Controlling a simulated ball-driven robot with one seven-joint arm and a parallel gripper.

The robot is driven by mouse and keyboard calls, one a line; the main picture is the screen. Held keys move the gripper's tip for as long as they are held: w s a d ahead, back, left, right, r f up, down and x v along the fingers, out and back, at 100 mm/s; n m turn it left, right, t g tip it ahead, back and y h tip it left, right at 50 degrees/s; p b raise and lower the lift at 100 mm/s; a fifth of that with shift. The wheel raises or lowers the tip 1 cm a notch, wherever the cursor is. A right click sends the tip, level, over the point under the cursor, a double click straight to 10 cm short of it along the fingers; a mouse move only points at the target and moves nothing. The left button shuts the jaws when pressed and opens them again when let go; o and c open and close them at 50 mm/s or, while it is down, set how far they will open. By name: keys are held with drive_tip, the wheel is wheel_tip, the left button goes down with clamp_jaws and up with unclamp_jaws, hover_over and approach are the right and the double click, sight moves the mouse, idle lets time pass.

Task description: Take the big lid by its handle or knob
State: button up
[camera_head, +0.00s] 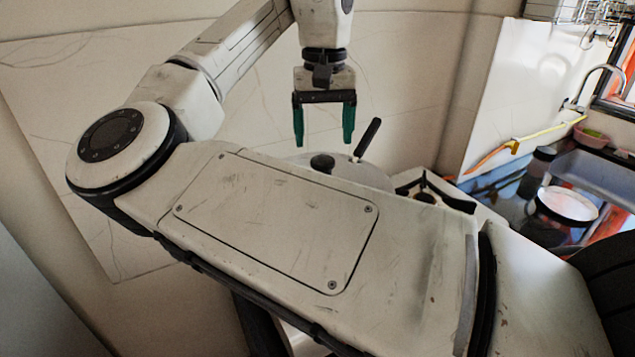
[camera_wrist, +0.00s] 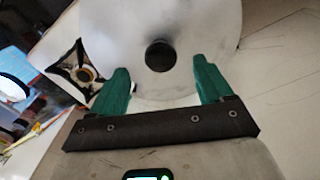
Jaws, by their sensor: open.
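The big lid (camera_head: 345,168) is pale grey and round, with a black knob (camera_head: 322,162) on top. In the head view its near part is hidden behind my arm. A dark handle (camera_head: 367,138) sticks up beside it. In the wrist view the lid (camera_wrist: 205,30) fills the top, and its knob (camera_wrist: 160,56) lies between and beyond the two green fingertips. My gripper (camera_head: 325,140) points down above the knob in the head view, apart from it. The fingers are spread and empty; the gripper also shows in the wrist view (camera_wrist: 162,80).
A stove burner (camera_head: 428,192) is right of the lid and also shows in the wrist view (camera_wrist: 85,72). A white pot (camera_head: 566,206) stands farther right, near a sink (camera_head: 600,172) and a tap (camera_head: 600,75). A pale wall (camera_head: 400,60) rises behind the lid.

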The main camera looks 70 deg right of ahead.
sight(323, 159)
drive_tip(key=shift+d+f+p, duration=0.1)
drive_tip(key=shift+f+p, duration=0.45)
drive_tip(key=shift+f, duration=3)
drive_tip(key=c, duration=1.3)
